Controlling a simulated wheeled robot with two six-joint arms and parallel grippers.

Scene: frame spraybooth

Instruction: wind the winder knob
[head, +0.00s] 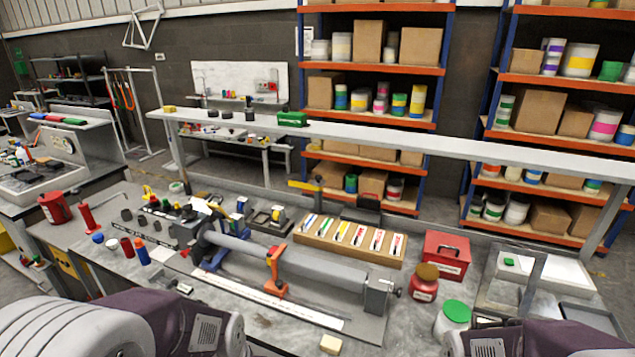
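A long bench device with a grey roller (310,268) lies across the middle of the workbench. An orange bracket (275,272) stands around the roller near its middle. A grey end block (376,296) stands at the roller's right end, with a small knob-like part (394,287) on its right side. I cannot tell for certain that this is the winder knob. Parts of my arms show at the bottom left and bottom right edges, in front of the device. Neither gripper's fingers are in view, and nothing visible touches the knob-like part.
A wooden rack of colored-handled tools (350,238), a red box (446,255), a red jar (424,284) and a green-lidded jar (453,318) stand near the end block. A white ruled strip (270,301) lies in front of the roller. Blue and red bottles (141,251) stand left.

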